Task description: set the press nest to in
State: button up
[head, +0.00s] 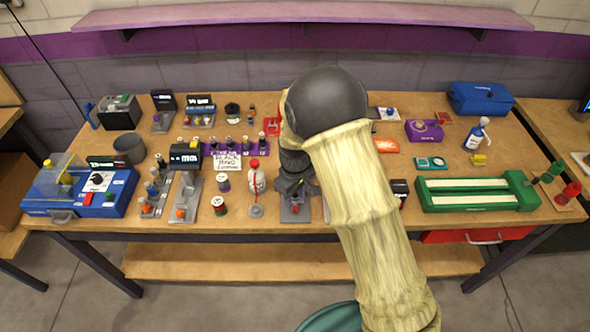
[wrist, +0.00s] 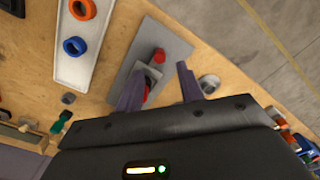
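A grey plate (wrist: 132,68) with a small grey bracket (wrist: 153,71) and a red knob (wrist: 158,55) lies under my gripper in the wrist view. More red shows behind the bracket, partly covered by a finger. The press nest is not clearly marked; this fixture may be it. In the head view the plate (head: 296,215) sits near the table's front edge, mostly hidden by my gripper (head: 296,194). In the wrist view my gripper (wrist: 165,75) is open, with one finger beside the bracket and the other past the plate's edge. Contact cannot be told.
A white tray (wrist: 98,62) with an orange ring and a blue ring lies beside the plate. A green track (head: 470,194) lies to the right. My arm hides part of the table.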

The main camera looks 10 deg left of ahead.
aim_at(296, 207)
notch_tip(296, 207, up, 13)
jog(key=b, duration=0.1)
dwell(0.3)
jog(key=shift+d, duration=0.1)
jog(key=c, duration=0.3)
jog(key=shift+d, duration=0.3)
jog(key=c, duration=0.4)
jog(key=s+d+m, duration=0.1)
jog(key=d, duration=0.3)
jog(key=s+d+r+m, duration=0.1)
jog(key=d+m, duration=0.1)
jog(key=d, duration=0.2)
jog(key=s+d+m+t, duration=0.1)
jog(key=s+d+m, duration=0.1)
jog(key=d, duration=0.2)
jog(key=shift+d+r, duration=0.1)
jog(key=shift+r, duration=0.1)
grip_shut()
jog(key=s+d+m+t, duration=0.1)
jog(key=s+d+m, duration=0.4)
jog(key=s+d, duration=0.5)
jog(key=shift+s+d+f+m+t, duration=0.15)
jog(key=shift+s+f+m+t, duration=0.15)
jog(key=shift+m, duration=0.1)
